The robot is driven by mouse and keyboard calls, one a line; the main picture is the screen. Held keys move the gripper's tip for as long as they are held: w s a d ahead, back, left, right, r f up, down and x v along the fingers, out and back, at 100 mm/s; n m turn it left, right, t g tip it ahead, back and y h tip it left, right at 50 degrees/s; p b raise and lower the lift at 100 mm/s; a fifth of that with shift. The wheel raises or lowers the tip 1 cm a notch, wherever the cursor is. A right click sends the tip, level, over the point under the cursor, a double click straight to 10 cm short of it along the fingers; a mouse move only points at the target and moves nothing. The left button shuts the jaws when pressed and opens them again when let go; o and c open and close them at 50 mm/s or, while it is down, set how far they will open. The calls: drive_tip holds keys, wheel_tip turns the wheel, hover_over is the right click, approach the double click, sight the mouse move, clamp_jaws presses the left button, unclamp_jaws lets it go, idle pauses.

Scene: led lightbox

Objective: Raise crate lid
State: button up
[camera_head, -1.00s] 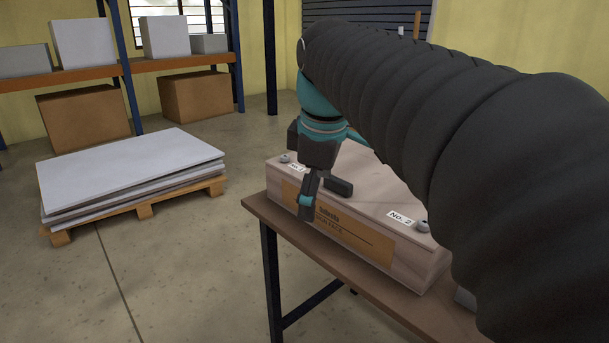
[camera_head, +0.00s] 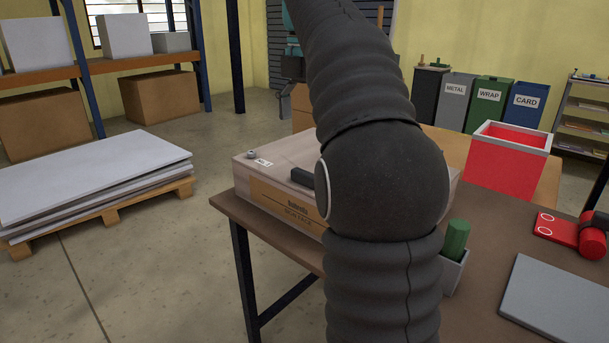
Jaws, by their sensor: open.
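A black handle (camera_head: 302,178) shows near the lid's front edge. A round grey fitting (camera_head: 251,154) and a small white tag (camera_head: 264,162) are at the lid's left corner. My dark arm hides much of the crate's right side, including the No. 2 corner.
On the table (camera_head: 480,243) are a green cylinder (camera_head: 456,238) in a grey holder, a red box (camera_head: 507,160), a grey panel (camera_head: 560,305) and a red tool (camera_head: 570,232). Labelled bins (camera_head: 488,103) stand behind. A pallet of sheets (camera_head: 90,185) is at left, with clear floor between.

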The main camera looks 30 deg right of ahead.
sight(305, 172)
wheel_tip(305, 172, down, 11)
drive_tip(key=b, duration=0.3)
drive_tip(key=shift+f, duration=0.1)
